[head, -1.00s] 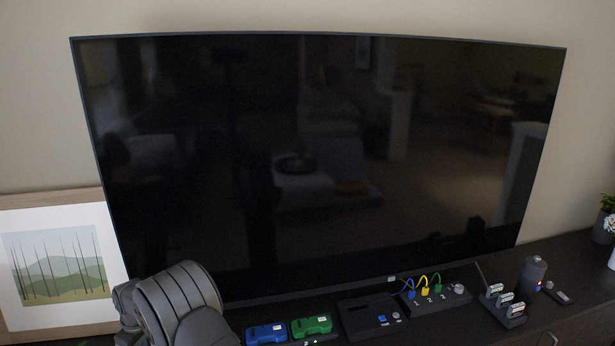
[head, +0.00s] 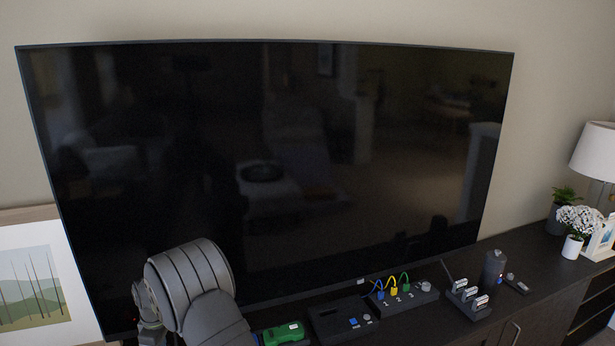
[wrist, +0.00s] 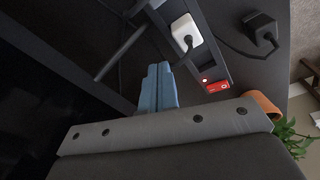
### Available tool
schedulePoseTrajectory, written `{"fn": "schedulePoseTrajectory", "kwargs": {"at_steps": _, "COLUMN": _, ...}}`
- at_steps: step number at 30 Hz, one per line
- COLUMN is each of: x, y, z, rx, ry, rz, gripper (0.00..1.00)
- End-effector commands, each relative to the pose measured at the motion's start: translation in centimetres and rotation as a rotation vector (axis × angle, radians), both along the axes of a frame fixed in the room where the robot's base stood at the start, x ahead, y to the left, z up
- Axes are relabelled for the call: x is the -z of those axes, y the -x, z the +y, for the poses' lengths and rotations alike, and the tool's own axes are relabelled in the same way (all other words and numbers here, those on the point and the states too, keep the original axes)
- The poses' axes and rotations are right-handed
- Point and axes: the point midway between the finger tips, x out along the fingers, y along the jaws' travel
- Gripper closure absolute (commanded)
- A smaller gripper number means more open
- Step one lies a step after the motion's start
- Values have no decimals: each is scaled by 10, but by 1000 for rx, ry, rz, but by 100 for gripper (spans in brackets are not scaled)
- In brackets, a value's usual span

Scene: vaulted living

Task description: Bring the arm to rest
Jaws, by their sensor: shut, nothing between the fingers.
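My gripper (wrist: 158,88) shows in the wrist view as two blue fingers side by side, closed against each other with nothing between them. They point toward a dark surface with a power strip (wrist: 222,62). The fingers look apart from the strip, but the exact gap cannot be told. In the head view my grey arm links fill the lower left, in front of the television, and the gripper itself is out of that picture.
A white plug (wrist: 186,34), a red switch (wrist: 213,82), a black plug (wrist: 262,30) and a leafy plant (wrist: 290,140) are near the gripper.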

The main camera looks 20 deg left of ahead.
Motion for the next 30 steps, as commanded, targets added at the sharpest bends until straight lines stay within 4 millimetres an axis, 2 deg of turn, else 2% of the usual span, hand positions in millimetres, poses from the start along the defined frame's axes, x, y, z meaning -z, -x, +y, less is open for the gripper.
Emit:
{"fn": "schedulePoseTrajectory", "kwargs": {"at_steps": 7, "x": 9, "y": -36, "z": -36, "rx": -46, "ry": 14, "rz": -12, "gripper": 100}}
{"fn": "schedulePoseTrajectory", "kwargs": {"at_steps": 15, "x": 15, "y": -63, "z": -68, "rx": -92, "ry": 26, "rz": -22, "gripper": 100}}
{"fn": "schedulePoseTrajectory", "kwargs": {"at_steps": 21, "x": 18, "y": -71, "z": -79, "rx": -110, "ry": 30, "rz": -25, "gripper": 100}}
{"fn": "schedulePoseTrajectory", "kwargs": {"at_steps": 30, "x": 18, "y": -72, "z": -80, "rx": -113, "ry": 31, "rz": -26, "gripper": 100}}
